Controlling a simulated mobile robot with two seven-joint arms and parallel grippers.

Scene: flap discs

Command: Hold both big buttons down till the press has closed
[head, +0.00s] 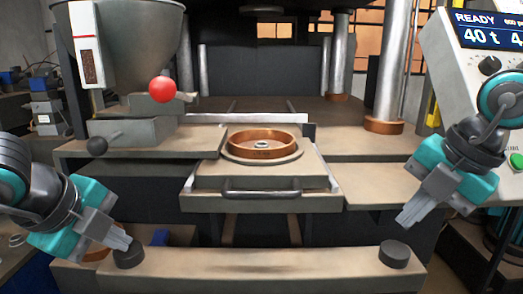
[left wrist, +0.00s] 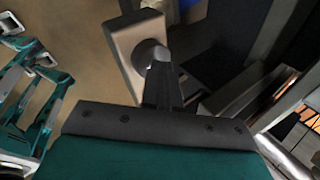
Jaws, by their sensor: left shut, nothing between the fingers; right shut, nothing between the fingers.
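Two big dark round buttons stand on the front beam (head: 250,270) in the head view: the left one (head: 130,256) and the right one (head: 395,255). My left gripper (head: 124,243) is shut and empty, its tips right at the top of the left button; I cannot tell whether they touch. In the left wrist view the shut fingers (left wrist: 161,72) reach to a round knob-like button (left wrist: 147,54). My right gripper (head: 403,221) is shut and empty, above the right button and apart from it. The press (head: 255,104) stands open, with a copper ring (head: 262,145) on its drawer plate.
A drawer (head: 260,197) with a bar handle sits in the middle. A hopper (head: 135,45) and a red ball knob (head: 162,89) are at the left. A control panel (head: 470,70) at the right reads READY and 40 t, with a green button (head: 516,160).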

